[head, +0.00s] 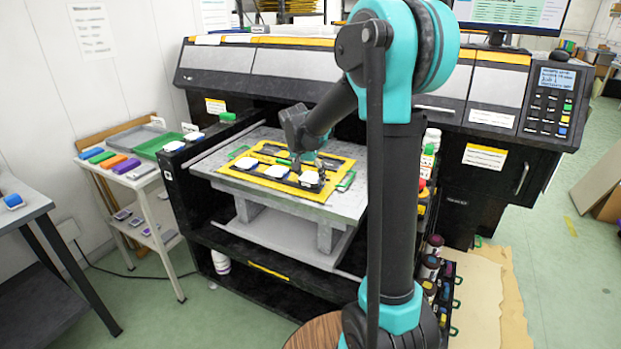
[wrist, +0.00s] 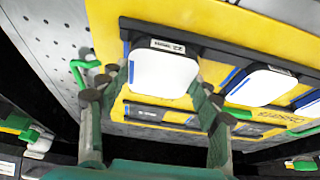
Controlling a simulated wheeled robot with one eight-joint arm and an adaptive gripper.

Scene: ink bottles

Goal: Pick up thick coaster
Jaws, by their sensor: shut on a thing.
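A white, rounded-square coaster (wrist: 163,72) with a blue edge sits at a labelled slot of the yellow jig plate in the wrist view. It also shows as the rightmost white coaster (head: 310,178) in the head view. My gripper (wrist: 160,82) is shut on this coaster, with a finger at its left and right sides. In the head view my gripper (head: 307,163) is over the right part of the yellow plate (head: 342,163). I cannot tell whether the coaster is clear of the plate. A second white coaster (wrist: 262,86) lies to its right.
The plate lies on the grey bed (head: 215,172) of a large printer (head: 300,70). Green clamps (head: 345,181) stand at the plate's edges. Another white coaster (head: 246,163) lies at the plate's left. A side table (head: 150,180) with coloured blocks stands at left.

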